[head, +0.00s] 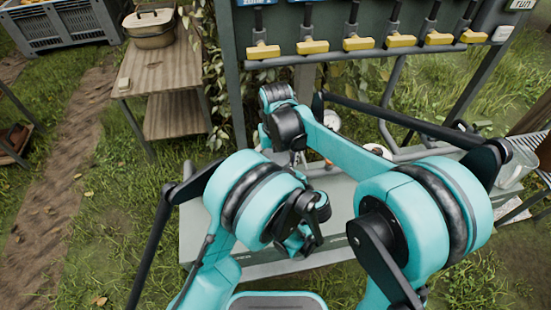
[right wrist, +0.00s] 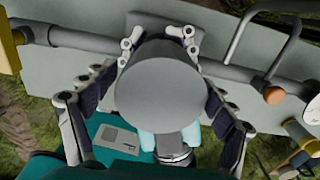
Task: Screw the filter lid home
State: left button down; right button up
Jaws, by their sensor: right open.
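The filter lid (right wrist: 158,90) shows in the right wrist view as a plain grey round disc in the middle. My right gripper (right wrist: 160,45) is open, with one jointed finger on each side of the lid. I cannot tell whether the fingers touch the lid, or how far it is screwed on.
A grey pipe (right wrist: 235,72) runs behind the lid. A row of yellow-handled valves (head: 358,44) hangs on the panel above. A glass jar (head: 517,168) stands at the right of the pale bench (head: 205,228). A wooden table (head: 158,75) is at the left.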

aim_at(276, 156)
pick_arm(q)
jog(key=shift+w+d+r, duration=0.1)
pick_arm(e)
jog(key=c, duration=1.2)
jog(key=o, duration=1.3)
jog(key=shift+r, duration=0.1)
jog(key=shift+r, duration=2.2)
jog(key=shift+o, duration=1.4)
